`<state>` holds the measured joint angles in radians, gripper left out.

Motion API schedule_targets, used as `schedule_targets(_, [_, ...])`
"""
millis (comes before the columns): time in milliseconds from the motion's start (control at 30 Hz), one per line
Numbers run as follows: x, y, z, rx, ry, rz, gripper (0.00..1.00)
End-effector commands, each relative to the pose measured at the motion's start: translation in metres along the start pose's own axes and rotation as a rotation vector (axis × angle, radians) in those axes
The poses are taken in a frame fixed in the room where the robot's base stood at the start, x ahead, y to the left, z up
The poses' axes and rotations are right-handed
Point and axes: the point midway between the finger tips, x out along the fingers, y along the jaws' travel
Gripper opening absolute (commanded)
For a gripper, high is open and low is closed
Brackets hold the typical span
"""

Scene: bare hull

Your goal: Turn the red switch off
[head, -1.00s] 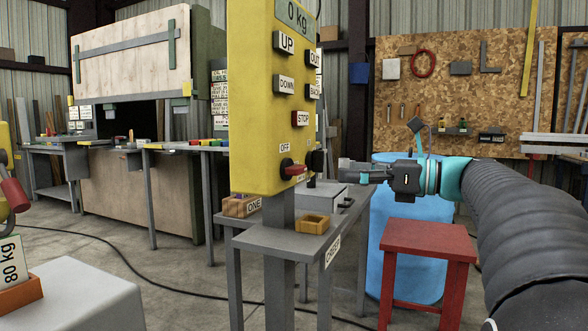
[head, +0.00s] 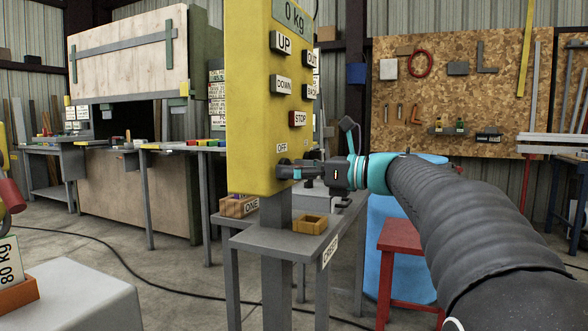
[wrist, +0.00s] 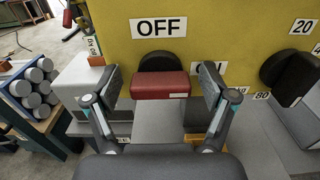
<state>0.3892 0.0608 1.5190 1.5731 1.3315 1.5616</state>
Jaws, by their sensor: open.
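The red switch (wrist: 160,85) sits on a dark round mount on the yellow panel (wrist: 220,30), under a white OFF label (wrist: 158,27). An ON label is partly hidden behind my right finger in the wrist view. My gripper (wrist: 158,95) is open, with one finger on each side of the red switch; I cannot tell whether either finger touches it. In the head view my gripper (head: 290,170) is at the lower front of the yellow panel (head: 248,110), just below the OFF label (head: 281,148), and it hides the switch there.
A dark knob (wrist: 290,80) with number labels is right of the switch. The panel carries several buttons, with STOP (head: 298,118) above the switch. A grey stand (head: 285,242) with a yellow tray (head: 310,224) is below, and a red stool (head: 398,240) is at right.

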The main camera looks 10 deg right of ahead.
Motion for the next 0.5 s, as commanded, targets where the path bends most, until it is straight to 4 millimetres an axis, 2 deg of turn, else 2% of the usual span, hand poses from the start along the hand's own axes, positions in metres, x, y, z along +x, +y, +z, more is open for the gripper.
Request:
schedule_targets(67, [-0.0001,0.0,0.0,0.0,0.0,0.0,0.83])
schedule_targets(100, [-0.0002,0.0,0.0,0.0,0.0,0.0,0.78])
schedule_targets(300, [-0.0003,0.0,0.0,0.0,0.0,0.0,0.28])
schedule_targets(333, [-0.0003,0.0,0.0,0.0,0.0,0.0,0.23])
schedule_targets(500, [-0.0003,0.0001,-0.0001,-0.004,0.0,0.0,0.23])
